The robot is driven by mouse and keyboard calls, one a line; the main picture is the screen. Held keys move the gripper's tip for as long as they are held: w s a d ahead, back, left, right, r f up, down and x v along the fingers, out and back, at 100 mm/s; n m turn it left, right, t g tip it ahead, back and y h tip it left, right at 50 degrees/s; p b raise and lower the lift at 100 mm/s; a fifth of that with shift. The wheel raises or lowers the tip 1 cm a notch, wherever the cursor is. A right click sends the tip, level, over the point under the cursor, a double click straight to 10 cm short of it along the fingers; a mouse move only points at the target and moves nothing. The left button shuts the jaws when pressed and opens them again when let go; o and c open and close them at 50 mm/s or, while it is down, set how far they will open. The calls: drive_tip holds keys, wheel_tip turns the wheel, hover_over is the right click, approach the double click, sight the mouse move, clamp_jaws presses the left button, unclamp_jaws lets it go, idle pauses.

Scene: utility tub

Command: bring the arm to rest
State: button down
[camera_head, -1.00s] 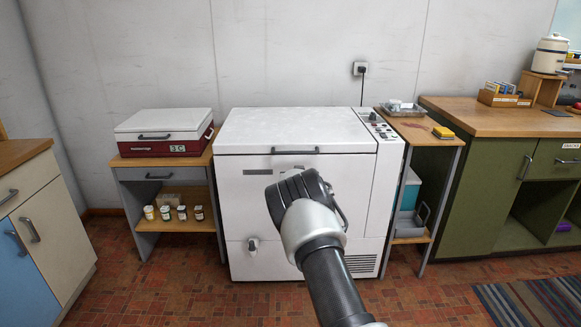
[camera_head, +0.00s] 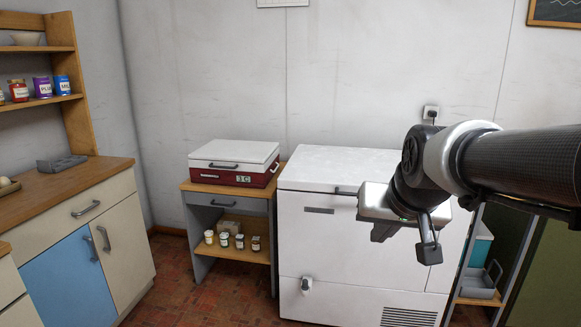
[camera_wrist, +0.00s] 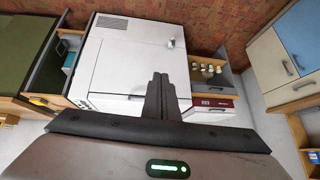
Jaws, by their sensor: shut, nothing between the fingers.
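My gripper (camera_head: 429,250) is in front of the right part of the white utility tub (camera_head: 335,235) in the head view. It hangs at the end of my arm, which reaches in from the right edge. In the wrist view my gripper's fingers (camera_wrist: 159,86) are together with nothing between them, and the tub (camera_wrist: 125,48) lies beyond them, its lid down. My arm and gripper hide the tub's right side and control panel in the head view. I cannot judge the gap between gripper and tub exactly.
A red-and-white box (camera_head: 232,163) sits on a small wooden stand (camera_head: 228,192) left of the tub, with several jars on its lower shelf. A cabinet with a blue door (camera_head: 75,275) is at far left. The tiled floor (camera_head: 200,297) between them is clear.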

drive_tip(key=s+a+f+n+g, duration=0.1)
drive_tip(key=s+f, duration=0.1)
drive_tip(key=s, duration=0.6)
drive_tip(key=s+a+f+n+g, duration=0.1)
drive_tip(key=s+f, duration=0.1)
drive_tip(key=s, duration=0.6)
wheel_tip(320, 180, up, 26)
drive_tip(key=s+p, duration=0.1)
drive_tip(key=p, duration=2.6)
drive_tip(key=shift+s+a, duration=0.15)
drive_tip(key=shift+a, duration=0.05)
